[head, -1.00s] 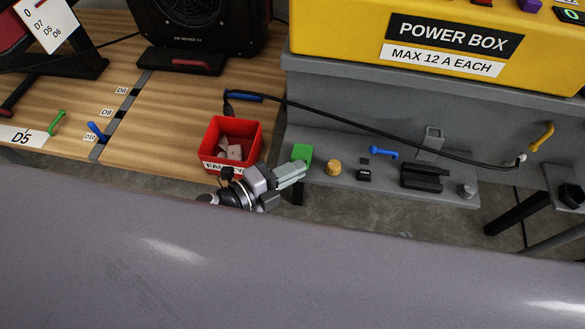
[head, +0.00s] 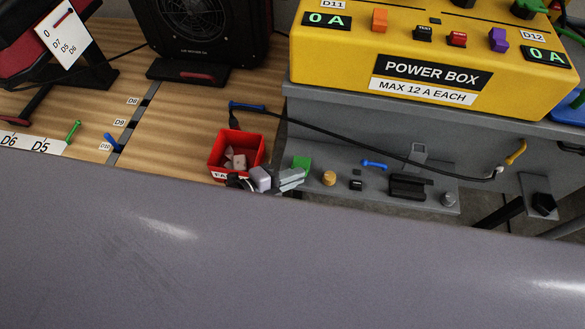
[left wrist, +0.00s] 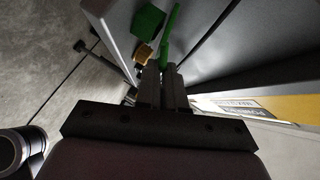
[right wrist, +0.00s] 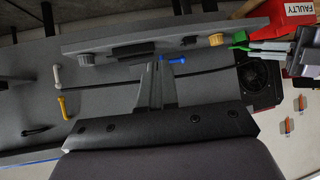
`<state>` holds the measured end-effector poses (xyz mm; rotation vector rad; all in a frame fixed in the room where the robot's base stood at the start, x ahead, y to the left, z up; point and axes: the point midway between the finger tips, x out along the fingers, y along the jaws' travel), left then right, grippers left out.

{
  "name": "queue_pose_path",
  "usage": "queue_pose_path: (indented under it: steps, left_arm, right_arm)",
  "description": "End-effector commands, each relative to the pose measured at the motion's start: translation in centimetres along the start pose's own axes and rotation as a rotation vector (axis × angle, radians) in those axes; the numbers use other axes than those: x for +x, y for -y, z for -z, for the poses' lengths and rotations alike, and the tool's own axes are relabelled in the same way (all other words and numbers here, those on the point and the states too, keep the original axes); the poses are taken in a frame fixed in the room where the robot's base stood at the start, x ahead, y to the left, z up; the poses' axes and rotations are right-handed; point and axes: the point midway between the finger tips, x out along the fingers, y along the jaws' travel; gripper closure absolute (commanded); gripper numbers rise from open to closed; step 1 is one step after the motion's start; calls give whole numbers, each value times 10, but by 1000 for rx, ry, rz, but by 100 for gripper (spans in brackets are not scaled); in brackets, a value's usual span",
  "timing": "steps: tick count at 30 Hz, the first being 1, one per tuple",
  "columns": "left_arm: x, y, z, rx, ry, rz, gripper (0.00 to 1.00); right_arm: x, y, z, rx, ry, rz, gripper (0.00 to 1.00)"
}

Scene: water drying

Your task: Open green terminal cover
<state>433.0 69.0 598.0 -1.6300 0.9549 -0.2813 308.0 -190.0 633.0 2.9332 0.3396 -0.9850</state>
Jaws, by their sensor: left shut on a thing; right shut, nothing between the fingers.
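The green terminal block (head: 301,162) sits on the left end of the grey shelf. In the left wrist view the block (left wrist: 148,22) stands beside a thin green cover (left wrist: 172,38) that sticks up between my fingers. My left gripper (head: 291,179) is shut on the cover; its grip (left wrist: 165,72) shows at the finger ends. In the right wrist view the green block (right wrist: 238,40) has my left fingers touching its green part. My right gripper (right wrist: 166,65) is shut and empty in front of the grey shelf front.
A red bin (head: 236,152) of scraps stands left of the block. An ochre knob (head: 329,178), a blue handle (head: 374,164) and black parts (head: 408,186) sit along the shelf. A black cable (head: 380,147) runs below the yellow power box (head: 430,70).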

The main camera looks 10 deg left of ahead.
Motion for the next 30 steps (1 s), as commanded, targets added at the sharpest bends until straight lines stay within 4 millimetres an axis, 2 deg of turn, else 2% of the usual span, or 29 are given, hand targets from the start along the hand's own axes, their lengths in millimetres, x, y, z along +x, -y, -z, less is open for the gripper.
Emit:
queue_pose_path:
  steps: [1,4,12,18,30]
  left_arm:
    - [-1,17,0,-14,7,-8,100]
    - [0,21,0,-50,7,-45,100]
    - [2,30,-2,-144,7,-140,100]
    - [3,33,-3,-202,7,-197,100]
    - [6,35,-5,-259,6,-252,100]
  right_arm:
    - [-11,0,17,-6,-9,-2,100]
    - [-19,-2,28,-16,-20,-9,100]
    - [-35,-10,38,-24,-19,-38,100]
    - [-46,-9,46,-23,-6,-39,100]
    - [-55,-7,59,-24,-8,-35,100]
